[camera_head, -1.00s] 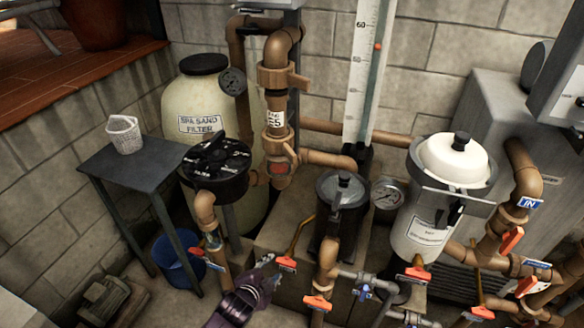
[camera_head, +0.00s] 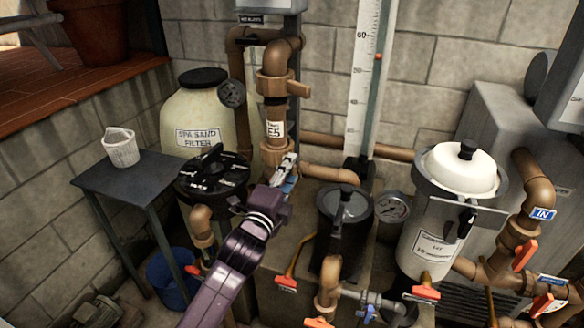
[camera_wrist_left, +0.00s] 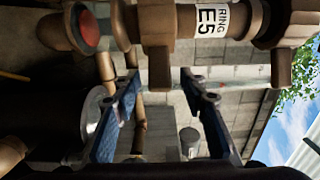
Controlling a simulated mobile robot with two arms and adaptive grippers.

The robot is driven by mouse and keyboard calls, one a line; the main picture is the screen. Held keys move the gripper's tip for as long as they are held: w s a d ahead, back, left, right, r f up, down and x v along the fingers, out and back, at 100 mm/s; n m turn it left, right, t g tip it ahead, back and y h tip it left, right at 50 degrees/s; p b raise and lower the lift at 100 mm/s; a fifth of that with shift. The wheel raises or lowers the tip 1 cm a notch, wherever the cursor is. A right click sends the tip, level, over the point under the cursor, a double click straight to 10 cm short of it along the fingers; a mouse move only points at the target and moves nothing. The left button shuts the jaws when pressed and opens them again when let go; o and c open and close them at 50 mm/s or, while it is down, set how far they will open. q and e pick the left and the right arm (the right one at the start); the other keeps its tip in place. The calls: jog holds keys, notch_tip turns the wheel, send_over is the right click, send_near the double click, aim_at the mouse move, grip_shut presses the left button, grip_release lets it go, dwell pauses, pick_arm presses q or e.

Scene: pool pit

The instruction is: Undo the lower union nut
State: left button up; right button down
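The lower union nut (camera_head: 270,152) is a brown collar on the upright pipe, just below the white E5 label (camera_head: 275,129). In the left wrist view, the nut (camera_wrist_left: 158,22) lies sideways with a blocky lug pointing toward my fingers. My left gripper (camera_head: 287,172) is open, its blue-padded fingers spread below and in front of the nut. In the wrist view, the fingertips (camera_wrist_left: 160,78) stand on either side of the lug's end; I cannot tell if they touch it. My gripper hides the pipe's lower part in the head view. My right gripper is not in view.
The upper union nut (camera_head: 272,83) is higher on the same pipe. A black multiport valve (camera_head: 212,170) is left of my gripper, and a dark lidded pot (camera_head: 344,215) is right. A white basket (camera_head: 121,148) stands on a grey side table (camera_head: 135,178).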

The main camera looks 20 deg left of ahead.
pick_arm(q)
jog(key=shift+w, duration=0.95)
jog(key=shift+c, duration=0.2)
grip_shut()
